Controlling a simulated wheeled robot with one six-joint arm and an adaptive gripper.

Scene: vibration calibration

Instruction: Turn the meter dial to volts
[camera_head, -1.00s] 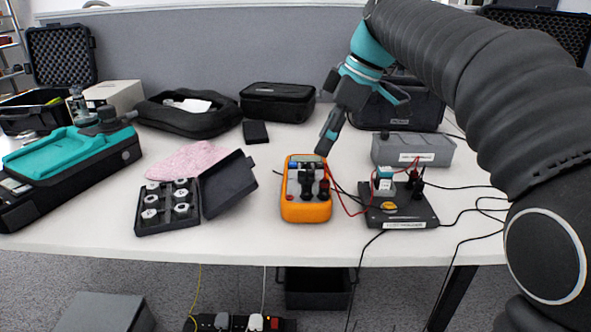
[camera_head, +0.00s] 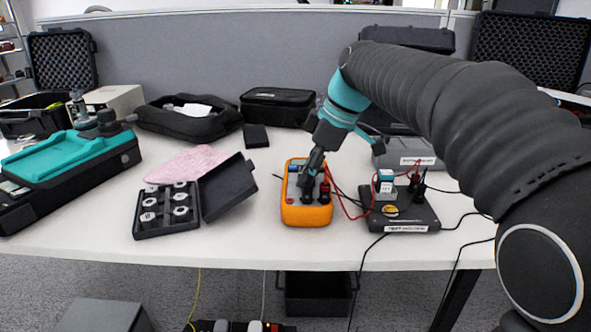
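The orange meter (camera_head: 306,216) lies on the white table near the middle, with black and red plugs at its lower face. My gripper (camera_head: 308,182) is right over the meter's face, its fingertips down at or just above the dial area. The dial itself is mostly hidden behind the fingers, so its setting cannot be read. Whether the fingers touch or grip the dial cannot be told. A red lead and a black lead run from the meter toward the black test unit (camera_head: 422,216) on the right.
An open black case (camera_head: 166,223) with several round weights stands left of the meter, beside a pink cloth (camera_head: 186,163). A teal-topped device (camera_head: 62,154) is at the far left. Black bags (camera_head: 277,104) line the back. Loose cables run along the table's right side.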

